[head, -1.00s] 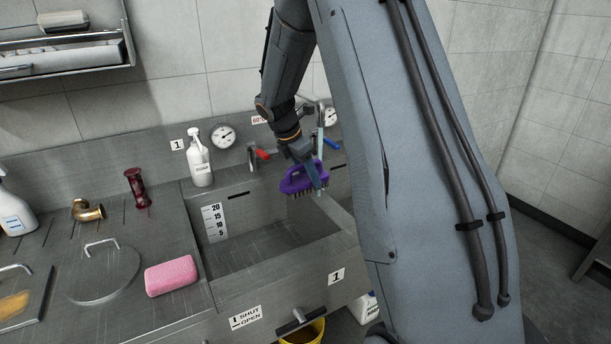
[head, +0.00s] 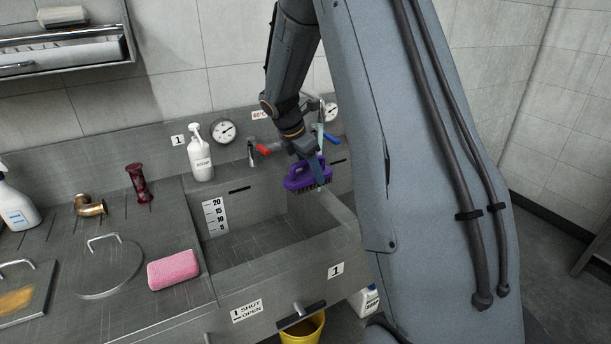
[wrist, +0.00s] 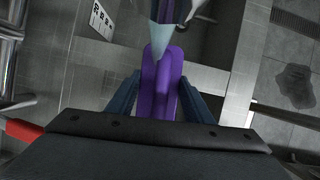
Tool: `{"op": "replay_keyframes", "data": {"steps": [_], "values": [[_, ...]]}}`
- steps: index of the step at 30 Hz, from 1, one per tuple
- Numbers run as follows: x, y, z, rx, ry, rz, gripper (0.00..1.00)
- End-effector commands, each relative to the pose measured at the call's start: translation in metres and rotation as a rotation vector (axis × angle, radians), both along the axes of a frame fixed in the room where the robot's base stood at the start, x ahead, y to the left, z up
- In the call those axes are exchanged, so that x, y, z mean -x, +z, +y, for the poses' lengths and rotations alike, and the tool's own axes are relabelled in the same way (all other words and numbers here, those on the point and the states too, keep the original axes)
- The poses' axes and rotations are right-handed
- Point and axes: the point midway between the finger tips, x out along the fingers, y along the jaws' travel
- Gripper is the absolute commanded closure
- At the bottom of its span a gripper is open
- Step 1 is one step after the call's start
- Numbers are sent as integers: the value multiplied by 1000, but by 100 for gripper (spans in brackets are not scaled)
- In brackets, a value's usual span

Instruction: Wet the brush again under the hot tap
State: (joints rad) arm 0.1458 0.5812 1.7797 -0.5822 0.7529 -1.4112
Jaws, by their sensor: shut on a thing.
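My gripper (head: 312,160) is shut on the purple brush (head: 308,175), which hangs bristles down over the right part of the steel sink (head: 245,242). The bristles look dark. In the wrist view the purple handle (wrist: 163,85) sits between my two blue fingers. A pale bluish stream (head: 320,135) comes down at the brush, and a pale cone (wrist: 160,45) overlaps its far end in the wrist view. The red tap lever (head: 263,149) is left of my gripper, below a 60°C label (head: 260,115). The blue lever (head: 331,139) is behind my gripper. My arm partly hides the spout.
A soap bottle (head: 200,155) and a dial (head: 223,131) stand behind the sink. A yellow bucket (head: 302,331) is below.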

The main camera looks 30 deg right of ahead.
Motion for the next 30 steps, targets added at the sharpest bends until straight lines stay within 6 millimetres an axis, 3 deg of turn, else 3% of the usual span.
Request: {"op": "replay_keyframes", "data": {"steps": [30], "values": [[-8, 0, 5, 1, 0, 0, 78]]}}
